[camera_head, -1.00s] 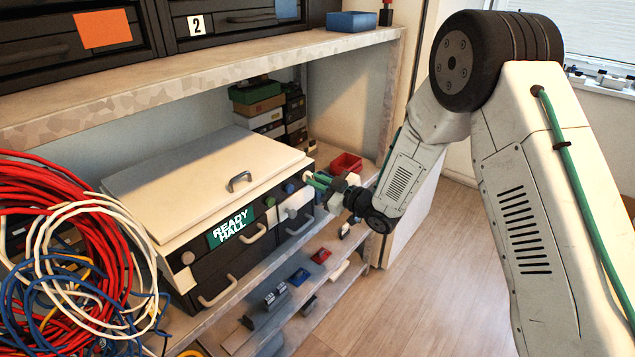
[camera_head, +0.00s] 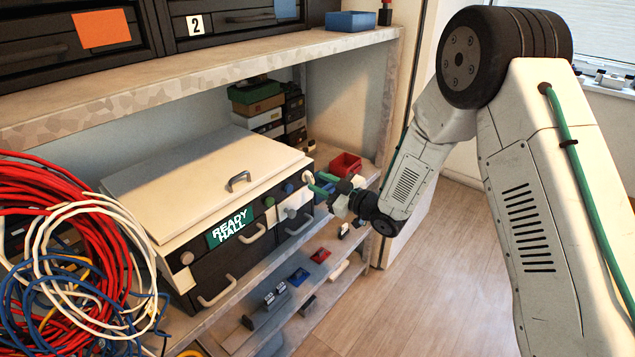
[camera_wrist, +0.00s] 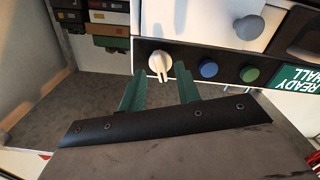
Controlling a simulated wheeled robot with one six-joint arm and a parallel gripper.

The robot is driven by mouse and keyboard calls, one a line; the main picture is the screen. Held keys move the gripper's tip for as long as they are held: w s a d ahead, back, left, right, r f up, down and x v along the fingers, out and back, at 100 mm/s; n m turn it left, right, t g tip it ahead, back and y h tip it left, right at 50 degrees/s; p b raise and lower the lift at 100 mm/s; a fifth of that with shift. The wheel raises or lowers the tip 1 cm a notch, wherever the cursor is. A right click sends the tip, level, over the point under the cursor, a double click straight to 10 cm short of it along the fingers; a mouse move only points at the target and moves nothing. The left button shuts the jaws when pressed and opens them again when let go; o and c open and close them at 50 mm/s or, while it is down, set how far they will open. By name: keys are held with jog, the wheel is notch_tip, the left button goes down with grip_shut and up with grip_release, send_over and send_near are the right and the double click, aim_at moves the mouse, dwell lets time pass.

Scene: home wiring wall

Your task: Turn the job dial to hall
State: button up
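The cream machine (camera_head: 190,190) stands on the shelf, and its green display (camera_head: 229,229) reads "READY HALL". A white dial with a pointer-like grip (camera_head: 308,178) is at the right end of its front; it also shows in the wrist view (camera_wrist: 160,63). I take it for the job dial; no markings around it are legible. My gripper (camera_head: 319,184) is just off the front of this dial. In the wrist view its two green fingers (camera_wrist: 158,88) are spread apart with nothing between them, and the dial is beyond their tips, not held.
A blue knob (camera_head: 289,188) and a green knob (camera_head: 269,201) sit beside the dial. Bar handles (camera_head: 253,234) stick out from the front. A red bin (camera_head: 345,164) is behind my gripper. Red, white and blue cable coils (camera_head: 75,250) hang at the left. Open floor lies right.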

jog(key=v, duration=0.6)
jog(key=d+f+m+g+h, duration=0.1)
jog(key=d+f+m+h, duration=0.25)
jog(key=f+h, duration=0.4)
jog(key=s+d+r+m+g+h, duration=0.2)
jog(key=s+d+m+g+h, duration=0.35)
jog(key=d, duration=0.75)
jog(key=s+d+r+m+g, duration=0.1)
jog(key=s+r, duration=0.7)
jog(key=s, duration=0.3)
jog(key=s+d+r+m+g, duration=0.1)
jog(key=s+d+r+m, duration=0.1)
jog(key=s+r, duration=0.6)
jog(key=s+d+r+m+g+h, duration=0.1)
jog(key=s+d+r+m, duration=0.1)
jog(key=s+r, duration=0.6)
jog(key=s, duration=0.7)
jog(key=shift+s+r, duration=0.25)
